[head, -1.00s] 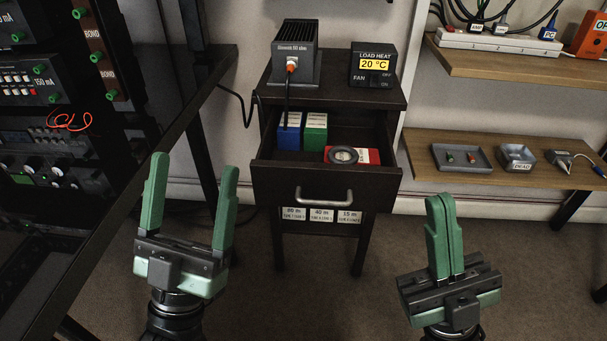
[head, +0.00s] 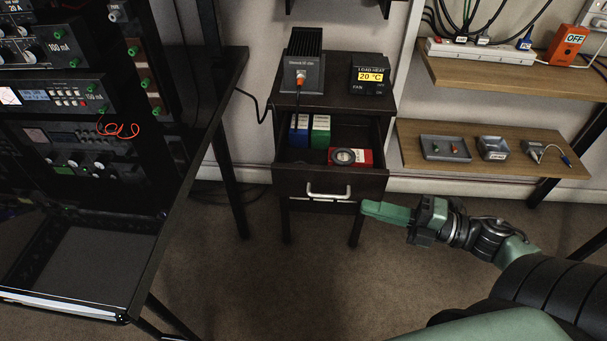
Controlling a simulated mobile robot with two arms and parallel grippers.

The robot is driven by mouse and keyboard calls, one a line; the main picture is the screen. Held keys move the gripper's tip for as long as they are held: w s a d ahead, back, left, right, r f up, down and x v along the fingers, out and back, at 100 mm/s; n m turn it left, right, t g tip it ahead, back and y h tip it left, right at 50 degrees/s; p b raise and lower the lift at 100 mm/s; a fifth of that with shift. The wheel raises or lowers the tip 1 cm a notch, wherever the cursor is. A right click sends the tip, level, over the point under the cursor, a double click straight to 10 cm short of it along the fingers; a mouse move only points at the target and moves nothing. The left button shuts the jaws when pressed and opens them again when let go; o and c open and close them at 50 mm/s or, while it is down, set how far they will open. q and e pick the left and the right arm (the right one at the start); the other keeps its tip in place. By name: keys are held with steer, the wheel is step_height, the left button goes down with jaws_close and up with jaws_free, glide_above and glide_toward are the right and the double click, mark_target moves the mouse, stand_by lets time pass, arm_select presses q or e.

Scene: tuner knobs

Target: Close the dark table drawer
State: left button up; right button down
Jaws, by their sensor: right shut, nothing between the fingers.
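The dark table drawer (head: 291,182) stands open at the front of a small dark side table (head: 347,102). Its metal handle (head: 329,195) is on the front panel. Inside lie a blue box (head: 299,135), a green box (head: 320,135) and a red item with a round grey disc (head: 363,158). My right gripper (head: 368,208) is shut and empty, pointing left, just right of and a little below the handle in the picture. I cannot tell whether it touches the drawer front. My left gripper is out of view.
A black heatsink-like unit (head: 303,72) and a load heat display (head: 370,76) stand on the side table. A dark bench (head: 196,150) with rack instruments is at the left. Wooden shelves (head: 545,165) with small trays are at the right. Open carpet lies in front.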

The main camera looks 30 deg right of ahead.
mark_target(329, 182)
steer(key=b+x, duration=0.2)
steer(key=x, duration=0.8)
steer(key=shift+a, duration=0.1)
steer(key=shift+w+d+f+b, duration=0.15)
steer(key=shift+w+d+b, duration=0.25)
steer(key=shift+w+d, duration=0.6)
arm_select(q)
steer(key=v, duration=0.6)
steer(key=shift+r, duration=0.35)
arm_select(e)
steer(key=shift+w+d, duration=0.2)
steer(key=shift+w, duration=0.4)
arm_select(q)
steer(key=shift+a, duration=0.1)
